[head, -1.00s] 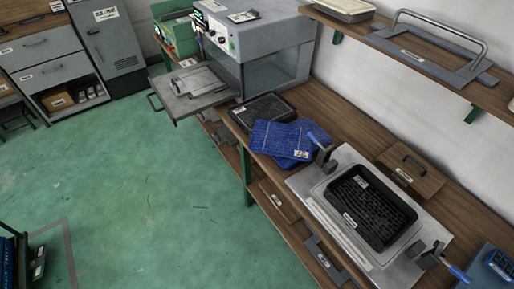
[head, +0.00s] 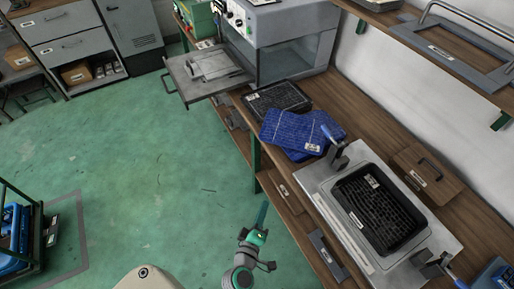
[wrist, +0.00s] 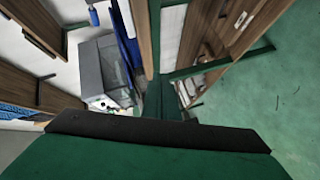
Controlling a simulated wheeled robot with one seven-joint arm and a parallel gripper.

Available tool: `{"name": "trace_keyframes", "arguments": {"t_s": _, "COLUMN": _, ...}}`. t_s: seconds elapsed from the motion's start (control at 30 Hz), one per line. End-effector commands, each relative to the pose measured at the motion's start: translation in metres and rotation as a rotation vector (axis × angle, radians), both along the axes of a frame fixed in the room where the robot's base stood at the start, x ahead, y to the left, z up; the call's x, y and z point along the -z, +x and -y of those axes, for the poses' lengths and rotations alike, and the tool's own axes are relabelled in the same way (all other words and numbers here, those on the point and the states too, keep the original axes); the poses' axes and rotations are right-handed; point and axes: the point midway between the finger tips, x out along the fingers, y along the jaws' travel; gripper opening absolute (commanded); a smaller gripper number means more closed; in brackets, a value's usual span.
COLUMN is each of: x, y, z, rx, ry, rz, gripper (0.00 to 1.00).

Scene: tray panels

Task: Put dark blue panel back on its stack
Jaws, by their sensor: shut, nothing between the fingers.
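Two dark blue panels (head: 297,130) lie on the wooden bench, overlapping and turned askew to each other. The upper one carries a small white label and rests against the edge of a black panel or tray (head: 278,97) behind it. Which stack they belong to I cannot tell. My gripper (head: 264,214) is at the lower middle of the head view, over the floor in front of the bench, apart from the panels. It is shut and empty. In the wrist view a blue edge (wrist: 128,45) shows near the bench, partly hidden.
A metal press fixture (head: 330,205) holds a black tray (head: 380,208) on the bench. A grey oven (head: 285,40) stands at the back with its drawer (head: 207,72) pulled out. A shelf (head: 440,45) overhangs at right. A blue-loaded rack (head: 22,235) stands at left; the green floor between is clear.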

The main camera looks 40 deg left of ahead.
Motion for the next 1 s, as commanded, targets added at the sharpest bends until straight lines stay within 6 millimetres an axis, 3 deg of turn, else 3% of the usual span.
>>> {"name": "trace_keyframes", "arguments": {"t_s": 0.03, "x": -0.009, "y": 0.009, "z": -0.026, "rx": -0.026, "ry": -0.042, "rz": 0.052, "gripper": 0.00}}
{"name": "trace_keyframes", "arguments": {"t_s": 0.1, "x": -0.021, "y": 0.018, "z": -0.054, "rx": -0.044, "ry": -0.103, "rz": 0.124, "gripper": 0.00}}
{"name": "trace_keyframes", "arguments": {"t_s": 0.3, "x": -0.053, "y": 0.028, "z": -0.113, "rx": -0.062, "ry": -0.210, "rz": 0.278, "gripper": 0.00}}
{"name": "trace_keyframes", "arguments": {"t_s": 0.57, "x": -0.068, "y": 0.035, "z": -0.136, "rx": -0.060, "ry": -0.246, "rz": 0.340, "gripper": 0.00}}
{"name": "trace_keyframes", "arguments": {"t_s": 1.0, "x": -0.068, "y": 0.104, "z": -0.164, "rx": -0.057, "ry": -0.244, "rz": 0.337, "gripper": 0.00}}
